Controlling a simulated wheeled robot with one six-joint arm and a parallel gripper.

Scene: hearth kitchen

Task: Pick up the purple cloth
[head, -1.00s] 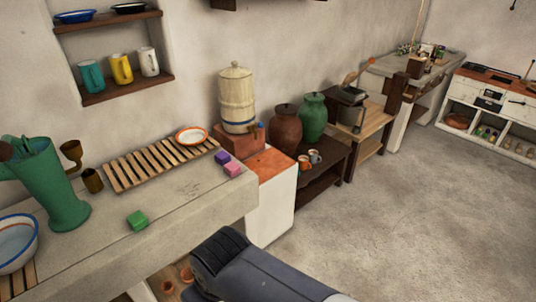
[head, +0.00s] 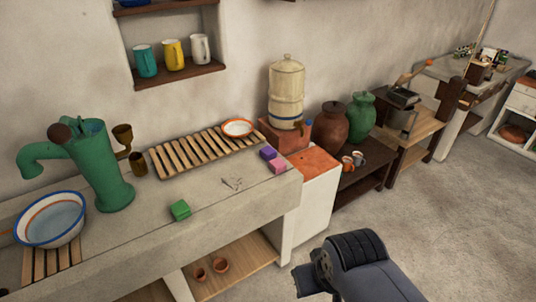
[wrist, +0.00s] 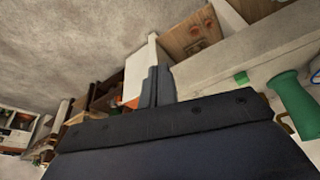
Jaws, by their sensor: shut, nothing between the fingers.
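The purple cloth (head: 268,153) is a small folded block on the grey stone counter, near its right end. A pink cloth (head: 277,167) lies right beside it on its front side, and a green cloth (head: 180,210) lies farther left. My gripper shows in the wrist view (wrist: 157,86), with its fingers together and nothing between them. It is apart from the cloths. In the head view my arm is at the bottom right, out in front of the counter. I cannot make out the purple cloth in the wrist view.
A slatted wooden rack (head: 200,150) with a white, orange-rimmed plate (head: 237,128) lies behind the cloths. A green pump (head: 95,165) and a basin (head: 50,218) stand at left. A water dispenser (head: 286,95) stands at right. The floor (head: 450,210) at right is clear.

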